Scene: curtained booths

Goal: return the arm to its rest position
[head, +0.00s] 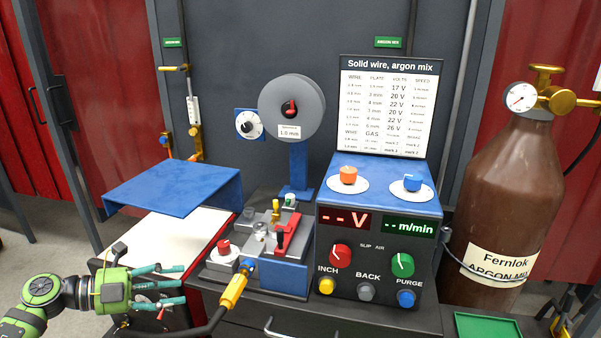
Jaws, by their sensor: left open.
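My left gripper (181,285), on a green and grey arm, is at the lower left. Its teal fingers point right and are spread apart, with nothing seen between them. In the picture it lies over the front part of a white-topped surface (195,235) and left of the yellow torch connector (234,291). I cannot tell how high above that surface it is, and no contact is clear. My right gripper is not in view.
A blue cover (175,187) stands behind the gripper. A brown gas cylinder (506,200) stands far right. Floor shows at left.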

